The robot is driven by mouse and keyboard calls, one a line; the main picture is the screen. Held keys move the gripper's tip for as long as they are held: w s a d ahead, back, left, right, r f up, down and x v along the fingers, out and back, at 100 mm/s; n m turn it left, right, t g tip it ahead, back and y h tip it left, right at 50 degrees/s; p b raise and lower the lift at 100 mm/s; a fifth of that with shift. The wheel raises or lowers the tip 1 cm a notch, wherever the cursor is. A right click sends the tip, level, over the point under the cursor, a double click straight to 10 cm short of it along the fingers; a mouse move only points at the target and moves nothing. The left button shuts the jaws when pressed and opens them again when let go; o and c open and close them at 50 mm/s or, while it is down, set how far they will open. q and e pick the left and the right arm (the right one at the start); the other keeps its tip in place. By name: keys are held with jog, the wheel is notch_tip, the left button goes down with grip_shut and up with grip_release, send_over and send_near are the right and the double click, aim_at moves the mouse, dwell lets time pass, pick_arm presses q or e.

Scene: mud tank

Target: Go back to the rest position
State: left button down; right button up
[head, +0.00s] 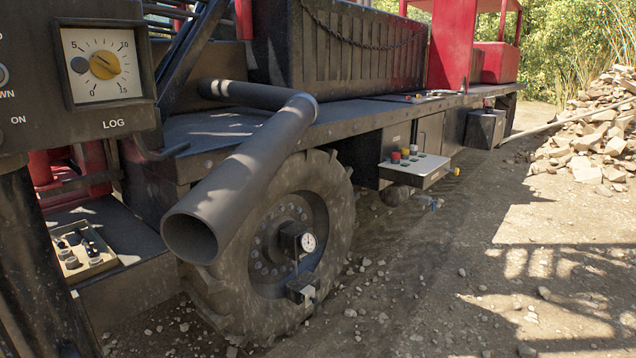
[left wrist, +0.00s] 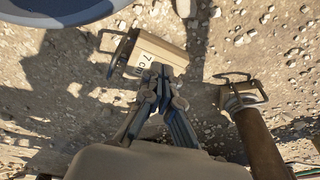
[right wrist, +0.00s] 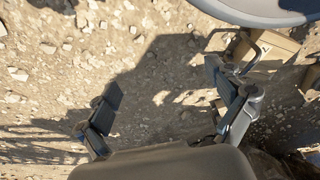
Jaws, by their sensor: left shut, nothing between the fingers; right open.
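My left gripper (left wrist: 162,82) shows in the left wrist view with its fingers together and nothing between them. It is over gravelly ground, and its tips overlap a tan block marked "7 cm" (left wrist: 155,52) in the picture; I cannot tell the distance between them. My right gripper (right wrist: 170,95) shows in the right wrist view with its fingers wide apart and empty, above bare ground. A tan box (right wrist: 265,48) lies beyond its right finger. Neither gripper shows in the head view.
A truck with a large wheel (head: 285,230), a grey pipe (head: 240,180) and a button panel (head: 414,170) fills the head view's left and middle. A dial panel (head: 100,65) is close at left. A rubble pile (head: 600,130) lies right. A brown post with a tan head (left wrist: 255,130) stands beside my left gripper.

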pick_arm(q)
jog(key=s+a+f+g+p, duration=0.1)
jog(key=s+a+f+p, duration=0.1)
jog(key=s+p, duration=0.9)
jog(key=s+a, duration=0.1)
jog(key=s, duration=0.4)
jog(key=shift+f, duration=0.15)
pick_arm(e)
jog(key=s+d+f+g, duration=0.1)
jog(key=s+d+f, duration=0.1)
jog(key=s, duration=1.4)
jog(key=shift+s+d+f, duration=0.15)
jog(key=shift+d, duration=0.3)
